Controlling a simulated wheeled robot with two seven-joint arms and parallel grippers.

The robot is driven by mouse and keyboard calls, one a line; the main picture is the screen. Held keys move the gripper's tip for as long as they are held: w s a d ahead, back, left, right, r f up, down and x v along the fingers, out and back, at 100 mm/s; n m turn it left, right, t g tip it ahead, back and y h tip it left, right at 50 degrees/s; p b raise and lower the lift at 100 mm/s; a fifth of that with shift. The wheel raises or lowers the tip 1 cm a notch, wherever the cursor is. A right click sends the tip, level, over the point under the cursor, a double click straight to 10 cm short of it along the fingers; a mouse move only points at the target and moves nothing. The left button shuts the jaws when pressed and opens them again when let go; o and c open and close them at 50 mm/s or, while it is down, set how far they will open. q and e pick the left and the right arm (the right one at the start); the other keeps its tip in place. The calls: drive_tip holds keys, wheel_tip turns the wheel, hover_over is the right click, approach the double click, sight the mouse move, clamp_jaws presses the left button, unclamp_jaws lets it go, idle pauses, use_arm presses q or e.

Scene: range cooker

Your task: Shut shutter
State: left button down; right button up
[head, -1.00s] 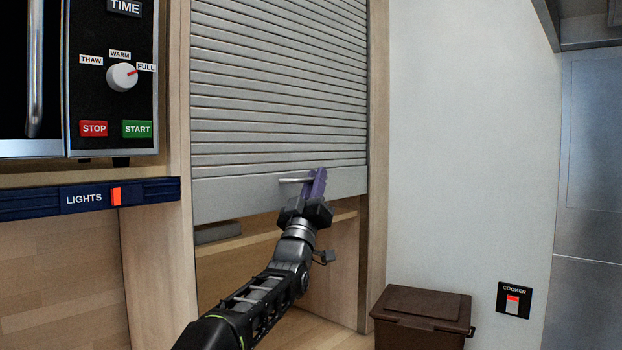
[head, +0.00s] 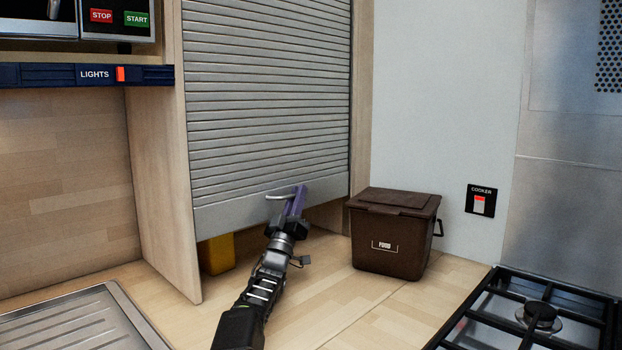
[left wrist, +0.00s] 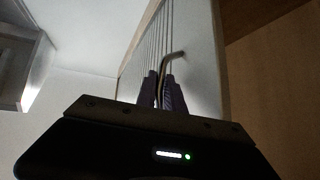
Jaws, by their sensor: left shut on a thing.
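The grey slatted shutter (head: 265,110) hangs between wooden cabinet sides in the head view. It is mostly down, with a gap between its bottom bar and the worktop. A thin metal handle (head: 279,197) sticks out of the bottom bar. My left gripper (head: 297,200) is shut on the handle, its purple fingers closed around it. In the left wrist view the bent handle (left wrist: 174,55) runs down between the fingers (left wrist: 161,92), beside the slats. My right gripper is not in view.
A yellow object (head: 218,254) shows in the gap under the shutter. A brown food bin (head: 390,245) stands just right of the cabinet. A gas hob (head: 540,318) is at the lower right, a metal drainer (head: 85,325) at the lower left. The worktop between is clear.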

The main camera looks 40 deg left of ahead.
sight(297, 162)
use_arm(q)
drive_tip(key=shift+f, duration=0.5)
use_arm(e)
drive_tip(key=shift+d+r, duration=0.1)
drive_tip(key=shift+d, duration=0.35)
use_arm(q)
drive_tip(key=c, duration=1.8)
unclamp_jaws()
drive_tip(key=shift+d, duration=0.1)
drive_tip(key=shift+o, duration=0.2)
drive_tip(key=shift+r, duration=0.1)
